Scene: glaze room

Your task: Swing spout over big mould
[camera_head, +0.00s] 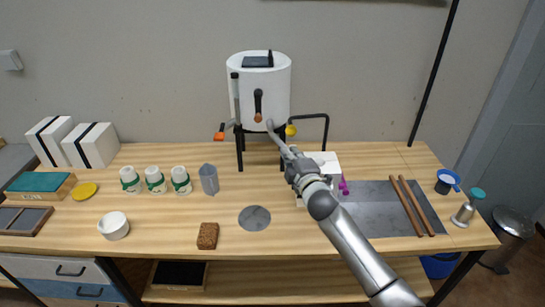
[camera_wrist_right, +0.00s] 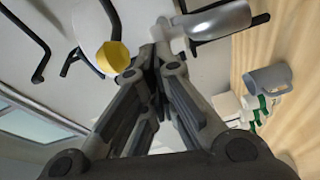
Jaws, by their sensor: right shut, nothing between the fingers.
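A white tank (camera_head: 260,85) stands on black legs at the back middle, with a black lever at its front. A silver-grey spout (camera_head: 274,133) comes from the tank's lower front and points to the front right. My right gripper (camera_head: 287,152) is shut and empty at the spout's outer end. In the wrist view the silver spout (camera_wrist_right: 222,20) lies just beside the shut fingertips (camera_wrist_right: 155,52); I cannot tell whether they touch. A white block (camera_head: 328,161), probably a mould, is partly hidden behind my right gripper. Two strapped white blocks (camera_head: 92,146) stand at the far left. My left gripper is not in view.
A black bent bar (camera_head: 325,128) and a yellow knob (camera_head: 290,130) are right of the tank's legs. A grey jug (camera_head: 209,179), white-green jars (camera_head: 156,181), a brown sponge (camera_head: 207,236) and a grey disc (camera_head: 255,217) stand left of my arm. Two rods (camera_head: 417,208) lie right.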

